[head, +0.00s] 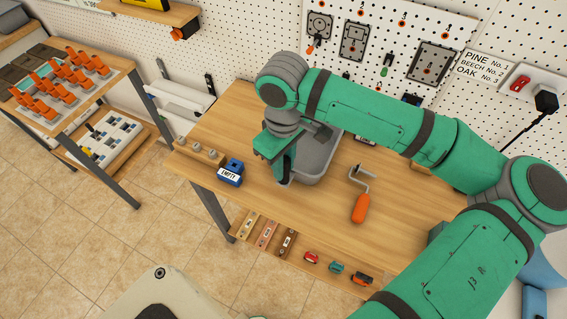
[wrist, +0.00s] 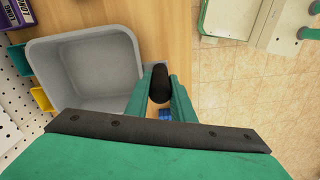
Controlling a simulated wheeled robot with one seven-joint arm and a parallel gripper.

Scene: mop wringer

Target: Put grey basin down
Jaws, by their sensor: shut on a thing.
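The grey basin (head: 321,158) is at the back middle of the wooden bench (head: 232,128), partly hidden behind my arm. In the wrist view the basin (wrist: 88,62) is an open, empty-looking tub left of my gripper (wrist: 159,92). My gripper is shut on a dark grip at the basin's side, with a green finger on each side of it. In the head view my gripper (head: 284,168) is at the basin's left side. I cannot tell whether the basin's bottom touches the bench.
A blue block labelled EMPTY (head: 230,173) stands left of the basin. A crank with an orange handle (head: 360,206) lies to its right.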

